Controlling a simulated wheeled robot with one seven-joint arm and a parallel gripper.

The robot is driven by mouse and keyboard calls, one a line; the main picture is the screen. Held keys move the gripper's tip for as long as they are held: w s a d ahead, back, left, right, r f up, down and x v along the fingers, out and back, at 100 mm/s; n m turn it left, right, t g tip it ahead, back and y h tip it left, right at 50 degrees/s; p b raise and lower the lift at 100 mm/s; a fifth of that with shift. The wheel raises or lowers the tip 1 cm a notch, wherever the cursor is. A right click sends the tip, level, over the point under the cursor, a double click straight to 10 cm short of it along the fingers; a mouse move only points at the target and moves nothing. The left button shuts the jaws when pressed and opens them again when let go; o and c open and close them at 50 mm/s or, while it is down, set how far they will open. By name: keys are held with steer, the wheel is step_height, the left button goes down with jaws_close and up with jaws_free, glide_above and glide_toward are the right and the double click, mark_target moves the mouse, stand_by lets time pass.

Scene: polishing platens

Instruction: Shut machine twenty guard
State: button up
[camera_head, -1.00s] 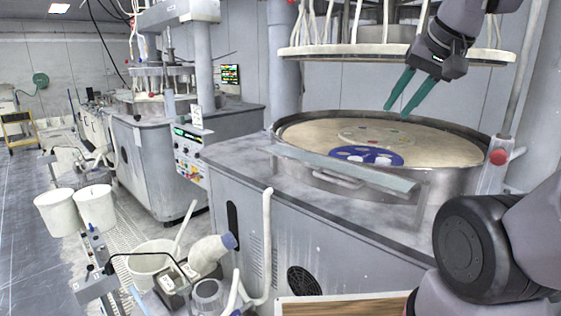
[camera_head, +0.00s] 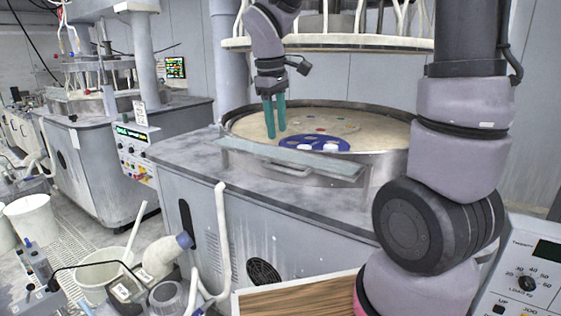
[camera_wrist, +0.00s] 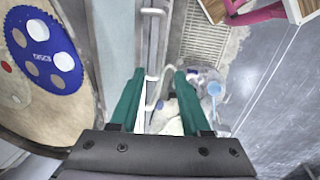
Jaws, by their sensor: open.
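The machine guard (camera_head: 290,160) is a flat, pale grey, see-through panel along the front rim of the round platen (camera_head: 385,132). It lies low, tilted outward, with a metal handle (camera_head: 287,171) below it. My gripper (camera_head: 276,134) is open and empty, pointing down above the guard, with its green fingers apart. In the wrist view my gripper (camera_wrist: 158,74) shows the guard panel (camera_wrist: 114,35) to the left and a slim handle-like bar (camera_wrist: 163,35) ahead between the fingers. I see no contact. Whether the machine carries number twenty cannot be read.
A blue holed carrier (camera_head: 315,143) lies on the platen, also in the wrist view (camera_wrist: 45,50). An upper plate (camera_head: 340,44) with hoses hangs above. White buckets (camera_head: 30,219) and a white pipe (camera_head: 222,235) stand in front. A wooden board (camera_head: 300,297) is near me.

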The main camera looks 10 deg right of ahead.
mark_target(280, 168)
steer(key=f, duration=0.3)
steer(key=d+f, duration=0.1)
steer(key=f, duration=0.3)
steer(key=w+f, duration=0.1)
steer(key=f, duration=0.2)
steer(key=shift+d+f, duration=0.15)
jaws_close()
steer(key=shift+w, duration=0.1)
stand_by(1.0)
